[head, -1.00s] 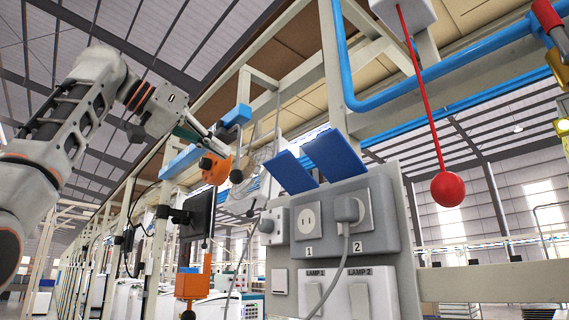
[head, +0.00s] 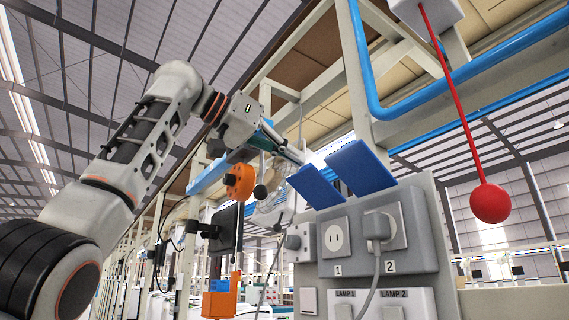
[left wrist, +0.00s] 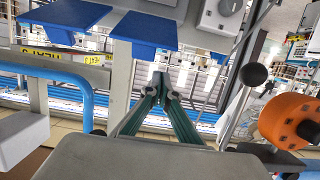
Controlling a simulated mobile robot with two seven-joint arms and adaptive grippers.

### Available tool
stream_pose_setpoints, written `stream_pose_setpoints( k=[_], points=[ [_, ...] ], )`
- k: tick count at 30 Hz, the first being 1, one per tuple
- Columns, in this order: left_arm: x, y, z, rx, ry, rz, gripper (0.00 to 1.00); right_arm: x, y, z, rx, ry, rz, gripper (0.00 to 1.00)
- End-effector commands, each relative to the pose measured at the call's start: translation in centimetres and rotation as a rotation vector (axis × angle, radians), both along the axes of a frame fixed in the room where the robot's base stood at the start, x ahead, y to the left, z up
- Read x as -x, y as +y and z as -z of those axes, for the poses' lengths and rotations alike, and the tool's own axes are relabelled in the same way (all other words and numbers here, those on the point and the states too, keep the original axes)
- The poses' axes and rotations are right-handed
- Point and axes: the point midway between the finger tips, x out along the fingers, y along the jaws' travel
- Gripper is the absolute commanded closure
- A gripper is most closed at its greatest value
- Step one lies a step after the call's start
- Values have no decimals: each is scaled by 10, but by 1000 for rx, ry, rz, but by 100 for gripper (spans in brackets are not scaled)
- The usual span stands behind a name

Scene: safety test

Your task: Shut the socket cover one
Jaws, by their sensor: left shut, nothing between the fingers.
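Socket cover one (head: 315,187) is a blue flap, raised open above socket 1 (head: 336,238), whose face is bare. Beside it a second blue cover (head: 361,167) is also raised, above socket 2 (head: 395,226), which holds a plug (head: 377,226). My left gripper (head: 301,157) is shut and empty, its tips just above and left of cover one in the head view. In the left wrist view the shut fingertips (left wrist: 160,82) show below cover one (left wrist: 145,32), with cover two (left wrist: 68,20) to its left. I cannot tell whether the tips touch the cover. My right gripper is out of view.
A red ball (head: 490,203) hangs on a red cord at right. A blue pipe (head: 440,94) runs above the panel. An orange part (head: 239,182) and a black knob (head: 260,192) lie near my left gripper. Lamp switches (head: 368,305) sit below the sockets.

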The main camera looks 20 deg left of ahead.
Motion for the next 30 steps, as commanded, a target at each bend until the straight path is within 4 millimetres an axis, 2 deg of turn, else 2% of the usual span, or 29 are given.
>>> stream_pose_setpoints(
  k=[18,30],
  points=[
    [15,14,29,1,1,-2,100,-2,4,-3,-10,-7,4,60],
    [17,14,30,1,0,-1,100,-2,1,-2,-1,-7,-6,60]
  ],
)
